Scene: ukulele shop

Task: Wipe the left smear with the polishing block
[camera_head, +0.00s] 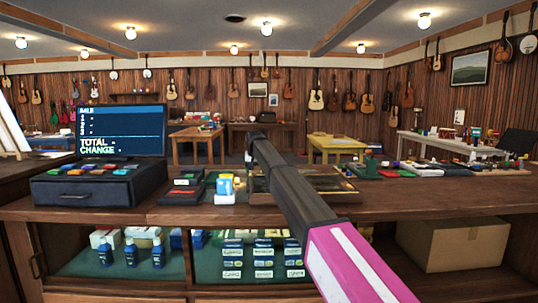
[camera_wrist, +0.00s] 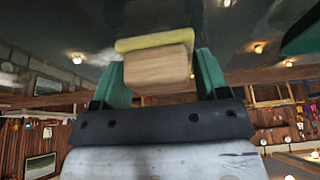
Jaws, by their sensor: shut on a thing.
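My gripper (camera_wrist: 152,72) shows in the wrist view with green fingers on both sides of the polishing block (camera_wrist: 158,70). It is shut on this block, which has a wooden body and a yellow pad on its far side. The pad faces a dark, glossy surface (camera_wrist: 60,30) with lamp reflections; I cannot tell whether it touches. A pale smudge (camera_wrist: 10,78) shows at the left of that surface, and a fainter pale streak (camera_wrist: 282,14) at the upper right. I cannot tell for sure which is the left smear. In the head view my arm hides the gripper and block.
A gold-edged dark panel (camera_head: 335,186) lies on the wooden counter (camera_head: 430,203), partly behind my arm. A till with a screen (camera_head: 122,130) stands at left. Blue and white small boxes (camera_head: 224,188) stand just left of the panel. Several colourful items (camera_head: 440,170) lie at right.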

